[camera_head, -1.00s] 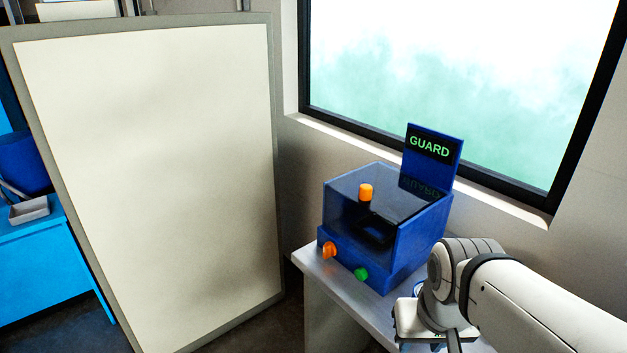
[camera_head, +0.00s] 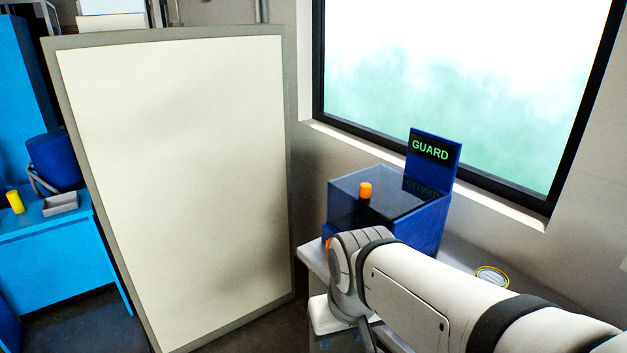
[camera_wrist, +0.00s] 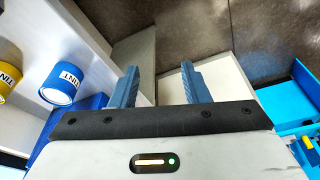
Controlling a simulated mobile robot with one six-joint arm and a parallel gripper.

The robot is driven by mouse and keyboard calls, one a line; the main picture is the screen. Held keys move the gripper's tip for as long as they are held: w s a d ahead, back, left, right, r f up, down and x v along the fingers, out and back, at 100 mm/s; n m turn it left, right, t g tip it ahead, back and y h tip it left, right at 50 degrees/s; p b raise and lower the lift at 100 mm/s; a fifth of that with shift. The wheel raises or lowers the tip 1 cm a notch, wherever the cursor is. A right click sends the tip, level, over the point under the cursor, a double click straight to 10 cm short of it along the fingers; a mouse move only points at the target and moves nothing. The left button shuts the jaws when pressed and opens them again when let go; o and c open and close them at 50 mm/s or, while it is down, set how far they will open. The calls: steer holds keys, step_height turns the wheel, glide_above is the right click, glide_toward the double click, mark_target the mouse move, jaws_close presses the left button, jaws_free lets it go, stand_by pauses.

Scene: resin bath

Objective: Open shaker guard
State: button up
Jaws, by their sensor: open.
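The shaker (camera_head: 423,232) is a blue box on a grey-white bench by the window. Its dark see-through guard (camera_head: 390,188) lies flat over the top, apparently shut, with an orange knob (camera_head: 365,190) standing on it. A panel behind reads GUARD (camera_head: 431,150) in green. My arm covers the shaker's lower front, and only a sliver of the front orange knob shows. In the wrist view, my gripper (camera_wrist: 162,84) is open, with nothing between its two fingers. Its fingers are out of sight or unclear in the head view.
A large white framed board (camera_head: 175,180) stands left of the bench. A blue table (camera_head: 50,265) with a grey tray (camera_head: 61,203) is at far left. In the wrist view, a blue tin (camera_wrist: 62,84) and a yellow tin (camera_wrist: 8,82) stand at left.

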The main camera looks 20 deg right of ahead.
steer(key=shift+o, duration=0.7)
steer(key=w+d+r+t+b, duration=0.1)
steer(key=w+d+b, duration=0.1)
steer(key=w, duration=0.3)
steer(key=w+d+r+m+h+b, duration=0.1)
steer(key=w+d+b, duration=0.1)
steer(key=w+b, duration=0.2)
steer(key=w+d+r+m+t+b, duration=0.1)
steer(key=w+d+r+b, duration=0.1)
steer(key=w+b, duration=0.2)
steer(key=w, duration=0.3)
steer(key=shift+w+d+t, duration=0.15)
steer(key=shift+d+t, duration=0.15)
steer(key=shift+d, duration=0.05)
steer(key=m+t+h+b, duration=0.3)
steer(key=b, duration=0.5)
glide_toward(366, 185)
steer(key=x, duration=0.3)
steer(key=b+x, duration=0.1)
steer(key=x, duration=0.6)
steer(key=shift+f, duration=0.1)
steer(key=shift+c, duration=0.4)
jaws_close()
